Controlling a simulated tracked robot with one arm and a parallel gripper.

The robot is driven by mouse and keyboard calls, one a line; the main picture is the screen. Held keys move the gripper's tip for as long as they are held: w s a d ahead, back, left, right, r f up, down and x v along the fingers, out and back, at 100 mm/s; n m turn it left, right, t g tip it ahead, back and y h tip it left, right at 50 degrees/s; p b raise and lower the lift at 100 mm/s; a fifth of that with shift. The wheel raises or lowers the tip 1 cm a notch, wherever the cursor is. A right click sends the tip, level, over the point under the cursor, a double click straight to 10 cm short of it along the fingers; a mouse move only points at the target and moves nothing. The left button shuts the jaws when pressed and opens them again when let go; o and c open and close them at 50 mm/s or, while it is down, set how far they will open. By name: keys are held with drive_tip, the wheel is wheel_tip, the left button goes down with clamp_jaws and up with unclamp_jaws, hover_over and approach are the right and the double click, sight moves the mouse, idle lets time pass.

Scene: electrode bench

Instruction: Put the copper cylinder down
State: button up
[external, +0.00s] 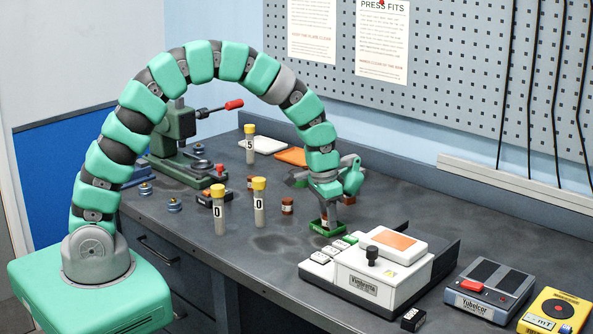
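My gripper (327,207) points down over a small green square holder (316,229) on the bench. A small reddish-brown and pale piece (325,223) shows at the holder, right under the fingertips. It may be the copper cylinder, but it is too small and too covered to be sure. I cannot tell whether the fingers are shut on it or whether it touches the holder. A short brown cylinder with a pale label (287,206) stands upright on the bench, left of my gripper and apart from it. Another brown piece (349,198) shows partly behind my gripper.
Yellow-capped tubes marked 0 (219,216) (259,207) and 5 (250,149) stand to the left. A white machine (372,281) stands close at front right, with a grey device (488,290) and a yellow one (552,315) beyond. A green press (178,150) stands at back left.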

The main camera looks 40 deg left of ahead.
wheel_tip(320, 180, up, 12)
drive_tip(key=s, duration=0.1)
drive_tip(key=shift+s+a, duration=0.15)
drive_tip(key=shift+a, duration=0.15)
drive_tip(key=shift+f, duration=0.1)
drive_tip(key=w+a+r+n+t+h, duration=0.1)
drive_tip(key=w+a+r+t, duration=0.15)
drive_tip(key=a+r, duration=0.65)
drive_tip(key=w+a+r+n+t, duration=0.15)
drive_tip(key=r+t, duration=0.25)
drive_tip(key=r, duration=1)
drive_tip(key=s+a+r+n+t, duration=0.1)
drive_tip(key=s+a+r+t, duration=0.1)
drive_tip(key=r, duration=0.6)
drive_tip(key=s+a+r+t+y, duration=0.1)
drive_tip(key=s+a+r+t, duration=0.2)
drive_tip(key=s+a+r, duration=0.2)
drive_tip(key=s+a+r+n+t, duration=0.1)
drive_tip(key=s+a+r, duration=0.3)
drive_tip(key=r, duration=0.8)
drive_tip(key=shift+a+n+t+y, duration=0.3)
drive_tip(key=shift+a+n+t, duration=0.05)
drive_tip(key=shift+a+t, duration=0.55)
drive_tip(key=shift+s+r, duration=0.1)
